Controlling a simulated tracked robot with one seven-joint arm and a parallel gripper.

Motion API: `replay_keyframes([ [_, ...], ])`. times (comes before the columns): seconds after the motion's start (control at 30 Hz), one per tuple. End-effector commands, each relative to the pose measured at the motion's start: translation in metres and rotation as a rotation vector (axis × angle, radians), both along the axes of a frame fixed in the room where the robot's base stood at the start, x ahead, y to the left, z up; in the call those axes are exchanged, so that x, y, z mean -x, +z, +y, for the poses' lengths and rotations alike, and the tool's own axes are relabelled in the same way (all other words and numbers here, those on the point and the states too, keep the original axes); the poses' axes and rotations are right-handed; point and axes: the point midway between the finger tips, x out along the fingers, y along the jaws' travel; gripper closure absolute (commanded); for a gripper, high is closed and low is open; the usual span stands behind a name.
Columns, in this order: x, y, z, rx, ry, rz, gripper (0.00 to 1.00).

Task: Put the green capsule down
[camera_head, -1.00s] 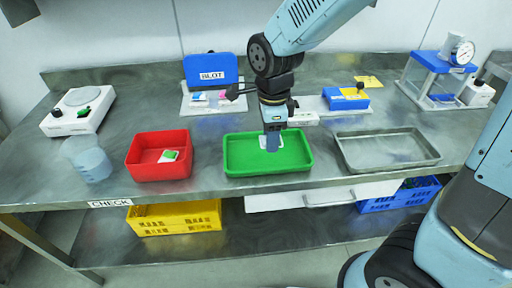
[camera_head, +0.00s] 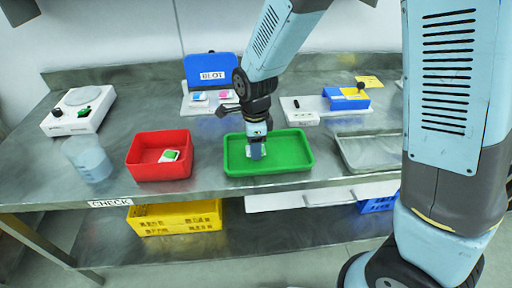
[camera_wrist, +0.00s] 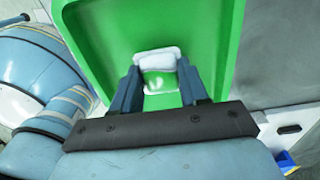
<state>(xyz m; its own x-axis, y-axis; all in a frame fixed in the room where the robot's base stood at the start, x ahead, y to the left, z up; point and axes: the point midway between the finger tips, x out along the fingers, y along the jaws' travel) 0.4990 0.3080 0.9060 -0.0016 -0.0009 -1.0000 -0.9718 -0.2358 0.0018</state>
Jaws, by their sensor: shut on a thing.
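My gripper (camera_head: 256,150) reaches down into the green tray (camera_head: 307,160) in the middle of the bench. In the wrist view my gripper (camera_wrist: 158,72) has its two blue fingers on either side of a small white-edged piece with a glossy green middle, which I take for the green capsule (camera_wrist: 158,82). The fingers are shut on it. It is over the tray's floor; whether it touches the floor I cannot tell. In the head view the fingers mostly hide it, with a little white showing.
A red tray (camera_head: 133,160) to the left holds a white and green piece (camera_head: 169,156). A grey metal tray (camera_head: 362,165) is to the right, partly behind my arm. A clear beaker (camera_head: 90,162), a white scale (camera_head: 72,120) and a blue BLOT box (camera_head: 210,72) stand around.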

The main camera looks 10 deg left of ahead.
Motion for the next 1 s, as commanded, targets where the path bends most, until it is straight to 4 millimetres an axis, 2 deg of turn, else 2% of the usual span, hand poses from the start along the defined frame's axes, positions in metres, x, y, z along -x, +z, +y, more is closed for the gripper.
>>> replay_keyframes([
  [0.1,0.0000,-0.0098,-0.0003,0.000,-0.001,0.001,0.89],
  [0.43,-0.0001,-0.0117,-0.0002,-0.001,-0.001,-0.001,0.89],
  [0.47,-0.0001,-0.0120,-0.0001,-0.001,-0.001,-0.001,0.55],
  [0.5,-0.0002,-0.0117,-0.0002,-0.001,-0.001,-0.001,0.51],
  [0.73,-0.0003,-0.0116,-0.0004,-0.001,-0.001,-0.001,0.31],
  [1.0,-0.0004,-0.0100,-0.0006,-0.001,-0.002,-0.001,0.31],
])
